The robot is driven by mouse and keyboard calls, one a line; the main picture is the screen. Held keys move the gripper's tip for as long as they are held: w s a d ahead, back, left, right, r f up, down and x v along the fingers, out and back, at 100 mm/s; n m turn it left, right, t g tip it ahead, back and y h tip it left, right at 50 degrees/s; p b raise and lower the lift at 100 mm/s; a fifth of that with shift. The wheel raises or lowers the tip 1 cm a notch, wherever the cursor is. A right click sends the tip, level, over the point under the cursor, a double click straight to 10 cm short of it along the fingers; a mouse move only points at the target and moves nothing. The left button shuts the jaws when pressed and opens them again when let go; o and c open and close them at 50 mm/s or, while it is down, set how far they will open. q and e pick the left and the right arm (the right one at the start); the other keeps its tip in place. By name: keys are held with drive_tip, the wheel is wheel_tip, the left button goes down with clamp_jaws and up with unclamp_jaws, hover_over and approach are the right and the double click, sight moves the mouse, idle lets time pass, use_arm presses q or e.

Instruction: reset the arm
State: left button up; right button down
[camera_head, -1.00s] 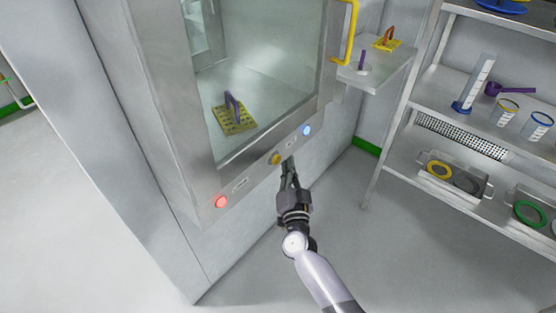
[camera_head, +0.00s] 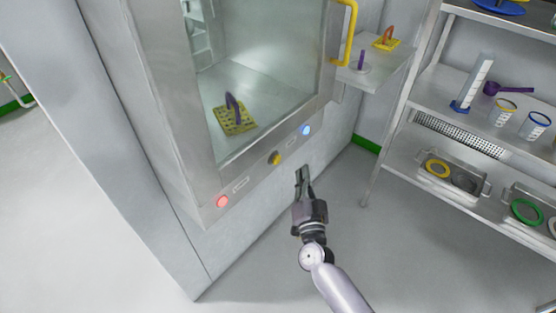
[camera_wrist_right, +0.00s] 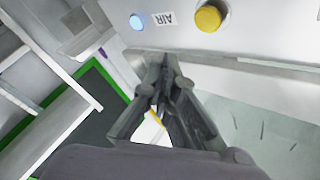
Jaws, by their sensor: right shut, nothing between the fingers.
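My right gripper (camera_head: 302,172) is shut and empty in the head view. It is in front of the steel cabinet's lower front, below the button panel and apart from it. In the right wrist view the closed fingers (camera_wrist_right: 163,80) point toward the cabinet, with a yellow button (camera_wrist_right: 208,18) and a lit blue button (camera_wrist_right: 136,22) beyond them, a label reading "AIR" between. In the head view the panel carries a red lit button (camera_head: 222,201), a yellow button (camera_head: 275,158) and a blue lit button (camera_head: 305,129). My left gripper is not in view.
Behind the cabinet's window lies a yellow pad with a purple handle (camera_head: 236,118). A yellow door handle (camera_head: 349,40) is at its right edge. A small side shelf (camera_head: 385,72) and a steel rack (camera_head: 402,120) stand to the right. The floor (camera_head: 420,255) beside my arm is clear.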

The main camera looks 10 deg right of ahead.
drive_tip(key=s+a+f+n+g+y, duration=0.1)
drive_tip(key=s+f+n+g, duration=0.2)
drive_tip(key=s+f, duration=0.55)
drive_tip(key=s+f+n+g+y, duration=0.2)
drive_tip(key=s+f+g, duration=0.1)
drive_tip(key=f, duration=1)
drive_tip(key=s+a+f+n+g+y, duration=0.1)
drive_tip(key=s+f+n+g, duration=0.2)
drive_tip(key=s+f, duration=0.55)
drive_tip(key=s+d+f+n+g, duration=0.1)
drive_tip(key=s+d+f+g, duration=0.1)
drive_tip(key=s+f, duration=0.4)
drive_tip(key=s+d+f+n+g+h, duration=0.1)
drive_tip(key=s+d+f+g, duration=0.2)
drive_tip(key=s, duration=1)
drive_tip(key=s+d+f+n+g, duration=0.1)
drive_tip(key=s+f+g, duration=0.3)
drive_tip(key=s+f, duration=0.4)
drive_tip(key=shift+s+d+f+h, duration=0.35)
drive_tip(key=shift+s+d, duration=0.35)
drive_tip(key=shift+s, duration=0.3)
